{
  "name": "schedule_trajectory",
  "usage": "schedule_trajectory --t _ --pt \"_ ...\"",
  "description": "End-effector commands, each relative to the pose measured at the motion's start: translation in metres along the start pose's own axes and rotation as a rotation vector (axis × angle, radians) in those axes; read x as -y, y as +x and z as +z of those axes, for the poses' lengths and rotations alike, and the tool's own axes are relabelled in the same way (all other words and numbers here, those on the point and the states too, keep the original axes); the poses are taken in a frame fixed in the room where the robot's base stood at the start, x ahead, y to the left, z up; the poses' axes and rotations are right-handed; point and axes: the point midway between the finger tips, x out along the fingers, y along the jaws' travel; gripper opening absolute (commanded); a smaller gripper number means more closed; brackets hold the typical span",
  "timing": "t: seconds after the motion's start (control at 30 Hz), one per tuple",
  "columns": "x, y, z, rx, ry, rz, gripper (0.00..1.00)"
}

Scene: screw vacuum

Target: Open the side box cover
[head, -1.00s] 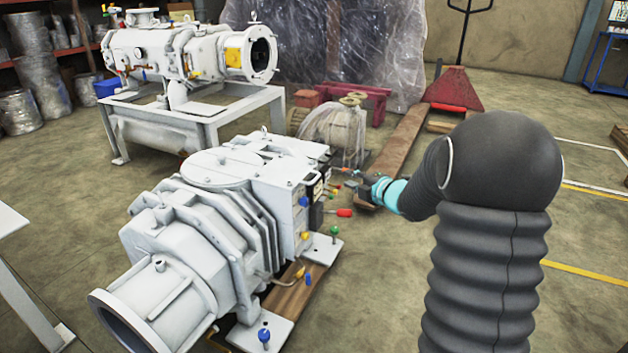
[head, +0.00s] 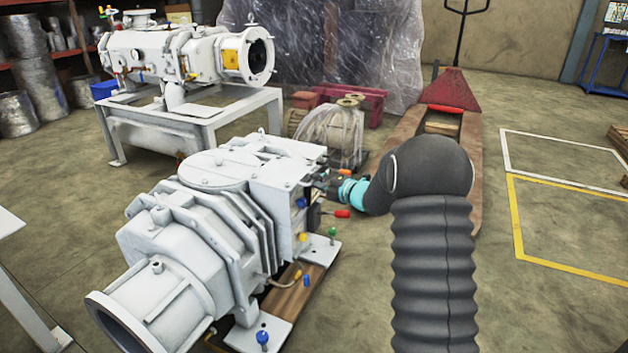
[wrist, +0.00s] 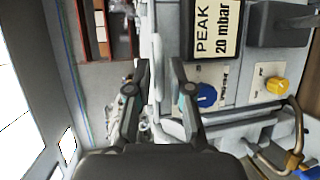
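The large pale grey vacuum pump (head: 200,230) lies on wooden beams on the floor. My gripper (head: 325,183) is at its right side in the head view, small and partly hidden by my arm. In the wrist view my gripper (wrist: 160,65) shows its two dark fingers apart, with a gap between the tips. Pale grey panel edges (wrist: 149,50) show in the gap; I cannot tell whether the fingers touch them. The side box cover cannot be clearly told apart from the pump's side. A "PEAK 20 mbar" plate (wrist: 217,28) and a blue knob (wrist: 205,95) are right of the fingers.
A yellow knob (wrist: 277,86) and a bent brass pipe (wrist: 272,155) are at the right in the wrist view. A red-handled lever (head: 342,213) sticks out near the gripper. A second pump (head: 190,55) stands on a frame behind.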

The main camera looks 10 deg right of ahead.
Motion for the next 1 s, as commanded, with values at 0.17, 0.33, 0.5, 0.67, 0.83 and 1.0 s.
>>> schedule_trajectory --t 0.17,0.33,0.5,0.67,0.83,1.0 --pt "0.0 0.02 0.0 0.0 0.001 0.0 0.21" --pt "-0.001 0.026 0.0 0.001 0.001 0.001 0.21" --pt "0.0 0.026 0.0 0.001 0.001 0.0 0.21" --pt "0.0 0.026 0.0 0.001 0.001 0.0 0.0" --pt "0.0 0.026 0.0 0.001 0.001 0.0 0.0" --pt "-0.002 0.025 0.0 0.001 -0.001 -0.004 0.0"
